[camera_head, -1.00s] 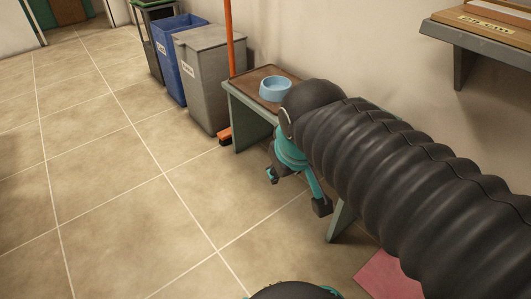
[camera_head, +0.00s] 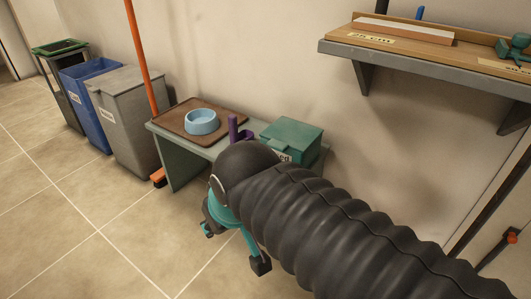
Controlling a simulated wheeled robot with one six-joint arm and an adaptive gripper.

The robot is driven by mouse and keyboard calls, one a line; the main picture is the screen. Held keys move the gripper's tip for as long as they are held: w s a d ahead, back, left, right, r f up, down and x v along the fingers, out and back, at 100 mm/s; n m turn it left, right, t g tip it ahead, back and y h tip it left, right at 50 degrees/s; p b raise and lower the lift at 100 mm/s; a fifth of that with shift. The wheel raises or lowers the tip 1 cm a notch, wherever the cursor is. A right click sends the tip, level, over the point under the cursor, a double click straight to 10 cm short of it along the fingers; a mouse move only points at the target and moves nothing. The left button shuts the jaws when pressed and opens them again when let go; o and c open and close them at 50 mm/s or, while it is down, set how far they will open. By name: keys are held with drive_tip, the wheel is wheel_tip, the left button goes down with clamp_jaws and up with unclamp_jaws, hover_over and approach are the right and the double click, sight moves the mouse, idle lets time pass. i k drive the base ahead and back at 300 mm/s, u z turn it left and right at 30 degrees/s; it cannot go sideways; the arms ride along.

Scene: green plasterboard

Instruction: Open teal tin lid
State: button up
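The teal tin (camera_head: 292,139) stands at the right end of a low grey-green bench (camera_head: 181,166), with its lid down. A white label on its front is partly hidden by my arm. A purple upright thing (camera_head: 234,130) stands just left of the tin, its lower part hidden. My gripper (camera_head: 232,249) hangs in front of the bench, below and left of the tin and apart from it. Its two dark fingertips are spread with nothing seen between them.
A blue bowl (camera_head: 201,121) sits on a brown tray (camera_head: 174,119) at the bench's left. An orange pole (camera_head: 141,58) and several bins, including a grey one (camera_head: 124,109), stand further left. A wall shelf (camera_head: 431,69) juts out at upper right. Floor at left front is clear.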

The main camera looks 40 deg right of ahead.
sight(284, 132)
drive_tip(key=u, duration=0.45)
drive_tip(key=k, duration=0.95)
drive_tip(key=z, duration=1)
